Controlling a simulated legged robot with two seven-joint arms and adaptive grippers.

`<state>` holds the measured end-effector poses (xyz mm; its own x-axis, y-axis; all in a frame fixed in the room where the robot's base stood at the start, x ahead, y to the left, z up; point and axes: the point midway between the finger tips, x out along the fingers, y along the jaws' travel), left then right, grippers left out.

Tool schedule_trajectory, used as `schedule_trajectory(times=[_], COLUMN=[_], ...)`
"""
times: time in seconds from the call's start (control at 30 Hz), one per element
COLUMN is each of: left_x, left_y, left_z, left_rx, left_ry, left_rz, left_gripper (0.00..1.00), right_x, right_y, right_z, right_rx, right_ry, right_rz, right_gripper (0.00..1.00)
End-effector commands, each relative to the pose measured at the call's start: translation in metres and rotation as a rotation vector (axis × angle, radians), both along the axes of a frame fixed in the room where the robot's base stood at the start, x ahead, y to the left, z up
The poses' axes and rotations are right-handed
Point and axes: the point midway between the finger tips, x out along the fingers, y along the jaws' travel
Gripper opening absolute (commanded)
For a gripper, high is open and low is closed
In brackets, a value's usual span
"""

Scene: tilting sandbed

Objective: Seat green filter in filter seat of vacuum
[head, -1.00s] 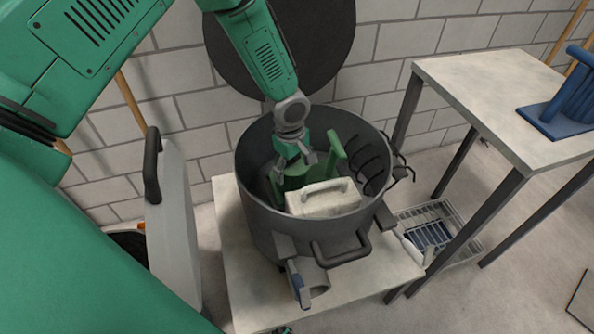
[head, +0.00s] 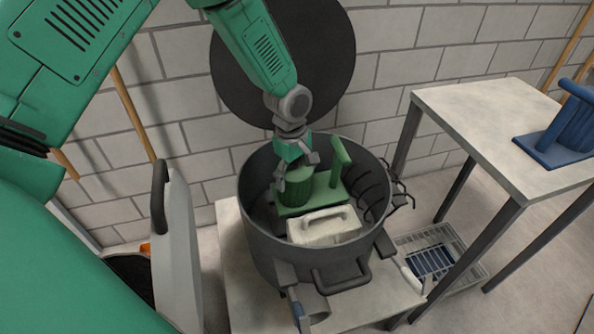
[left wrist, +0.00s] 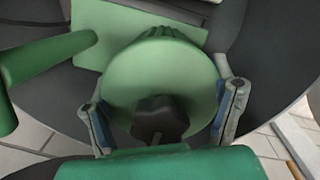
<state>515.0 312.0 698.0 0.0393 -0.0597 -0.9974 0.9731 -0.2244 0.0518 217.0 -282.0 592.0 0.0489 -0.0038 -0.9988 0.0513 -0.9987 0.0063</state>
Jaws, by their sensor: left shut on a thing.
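The green filter (head: 320,194) has a flat plate, a pleated round body and an upright post. My left gripper (head: 296,174) is shut around the round body, with one finger on each side. In the left wrist view, the filter's round end (left wrist: 160,80) fills the space between the fingers, with its plate beyond and its post at left. I cannot make out the filter seat inside. My right gripper is not in view.
A white block with a handle (head: 322,228) is in the front of the drum. A grey panel with a handle (head: 176,250) stands at left. A blue filter (head: 570,125) lies on the right table (head: 470,115). A wire basket (head: 455,245) is on the floor.

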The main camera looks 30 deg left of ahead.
Motion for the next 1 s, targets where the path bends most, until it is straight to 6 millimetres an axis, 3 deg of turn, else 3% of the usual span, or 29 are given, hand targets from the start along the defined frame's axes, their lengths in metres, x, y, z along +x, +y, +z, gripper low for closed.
schedule_trajectory(times=[0.5,1.0], left_x=[0.003,0.004], left_y=[0.006,0.007], left_z=[-0.046,-0.052], left_rx=[-0.075,-0.090], left_ry=[0.064,0.075], left_rz=[-0.007,-0.009], left_gripper=[0.26,0.26], right_x=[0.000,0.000], right_y=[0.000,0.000], right_z=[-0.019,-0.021], right_rx=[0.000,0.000], right_ry=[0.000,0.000], right_rz=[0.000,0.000], right_gripper=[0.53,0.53])
